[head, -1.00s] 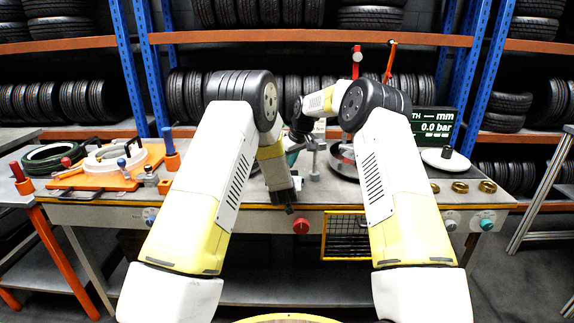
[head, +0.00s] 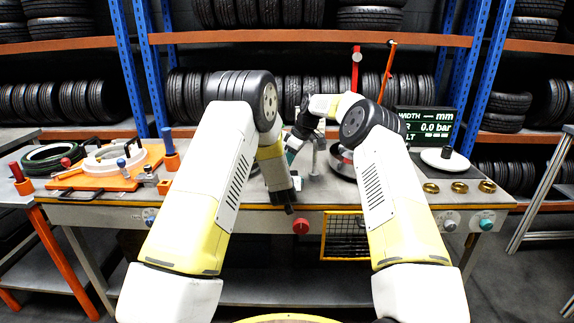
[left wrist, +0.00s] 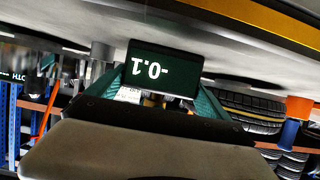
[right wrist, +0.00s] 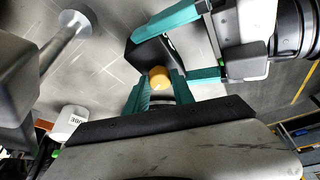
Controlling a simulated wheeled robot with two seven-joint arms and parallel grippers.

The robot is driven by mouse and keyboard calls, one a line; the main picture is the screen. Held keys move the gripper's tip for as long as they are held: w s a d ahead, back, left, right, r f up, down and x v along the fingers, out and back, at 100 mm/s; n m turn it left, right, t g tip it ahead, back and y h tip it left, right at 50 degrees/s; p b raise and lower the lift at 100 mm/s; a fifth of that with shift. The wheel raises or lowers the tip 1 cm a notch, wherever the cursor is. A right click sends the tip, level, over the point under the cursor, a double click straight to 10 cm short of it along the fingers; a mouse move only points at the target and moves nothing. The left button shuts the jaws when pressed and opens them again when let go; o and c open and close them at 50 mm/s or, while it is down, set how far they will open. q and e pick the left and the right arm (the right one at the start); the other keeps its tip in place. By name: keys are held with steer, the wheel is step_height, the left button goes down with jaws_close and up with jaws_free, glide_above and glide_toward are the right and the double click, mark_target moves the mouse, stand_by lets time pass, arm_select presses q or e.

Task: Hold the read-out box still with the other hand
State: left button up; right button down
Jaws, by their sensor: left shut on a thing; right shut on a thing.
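The read-out box (left wrist: 163,68) is dark, with a screen reading -0.1 upside down in the left wrist view. My left gripper (left wrist: 158,92) is shut on it, a teal finger at each side. In the right wrist view the box (right wrist: 150,55) shows as a black block between the left gripper's teal fingers. A yellow round part (right wrist: 159,77) sits against the box. My right gripper (right wrist: 158,97) is shut on a piece at this yellow part; the grip is partly hidden. In the head view the arms mostly hide both hands and the box.
A grey post (right wrist: 72,22) stands near the hands. The bench bears an orange board (head: 110,175) with a white ring at left, and brass rings (head: 459,187) and a white plate (head: 445,160) at right. A display (head: 430,125) reads 0.0 bar. Tyre racks stand behind.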

arm_select(q)
steer(key=shift+f, duration=0.2)
arm_select(e)
steer(key=shift+w+n, duration=0.1)
steer(key=shift+n, duration=0.4)
steer(key=c, duration=1.1)
jaws_free()
steer(key=shift+o, duration=0.2)
steer(key=shift+r, duration=0.1)
steer(key=v, duration=1.2)
steer(key=shift+w+d, duration=0.15)
arm_select(q)
steer(key=shift+s, duration=0.1)
